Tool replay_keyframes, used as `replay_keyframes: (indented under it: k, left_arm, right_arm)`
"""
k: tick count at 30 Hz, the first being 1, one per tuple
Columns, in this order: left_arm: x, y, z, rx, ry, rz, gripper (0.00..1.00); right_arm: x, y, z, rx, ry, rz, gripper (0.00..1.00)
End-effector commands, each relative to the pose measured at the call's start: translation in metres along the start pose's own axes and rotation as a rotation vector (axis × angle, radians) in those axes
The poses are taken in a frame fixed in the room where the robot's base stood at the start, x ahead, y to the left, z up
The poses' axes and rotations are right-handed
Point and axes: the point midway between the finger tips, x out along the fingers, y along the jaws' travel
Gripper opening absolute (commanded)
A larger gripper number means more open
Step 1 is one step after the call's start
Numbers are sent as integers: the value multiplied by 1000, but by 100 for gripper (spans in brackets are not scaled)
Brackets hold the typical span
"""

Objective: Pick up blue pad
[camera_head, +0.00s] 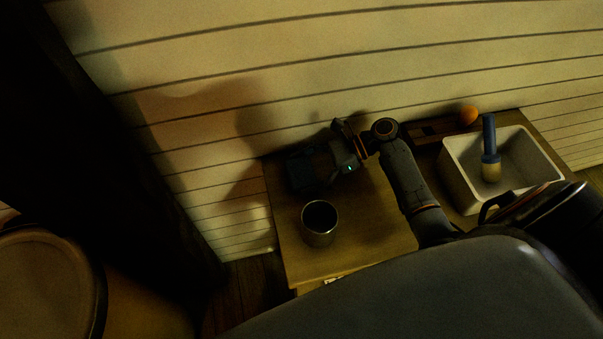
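I cannot make out a separate blue pad in the camera_head view. My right gripper (302,172) is over the far left part of the wooden table (372,232), near the plank wall. It is dark and in shadow, so its fingers and anything between or under them cannot be told apart. My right arm reaches over the table from the lower right. My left gripper is not in view.
A metal cup (319,224) stands in front of my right gripper. A white bin (458,180) at the right holds a blue-handled brush (489,135). An orange ball (467,115) lies behind it. A barrel (50,285) is at lower left, beside a dark post (110,160).

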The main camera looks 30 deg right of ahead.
Motion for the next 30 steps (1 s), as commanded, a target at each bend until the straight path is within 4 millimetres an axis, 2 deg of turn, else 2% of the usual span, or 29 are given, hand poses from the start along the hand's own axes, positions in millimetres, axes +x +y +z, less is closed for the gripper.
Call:
replay_keyframes:
  k: [11,17,25,30]
  left_arm:
    - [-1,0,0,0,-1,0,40]
    - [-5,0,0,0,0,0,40]
    - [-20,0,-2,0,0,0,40]
    - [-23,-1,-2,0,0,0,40]
  right_arm:
    - [-2,0,5,-1,1,1,58]
    - [-13,0,31,-6,2,1,58]
    - [-26,50,88,-4,2,2,58]
    - [-25,87,106,-1,1,3,58]
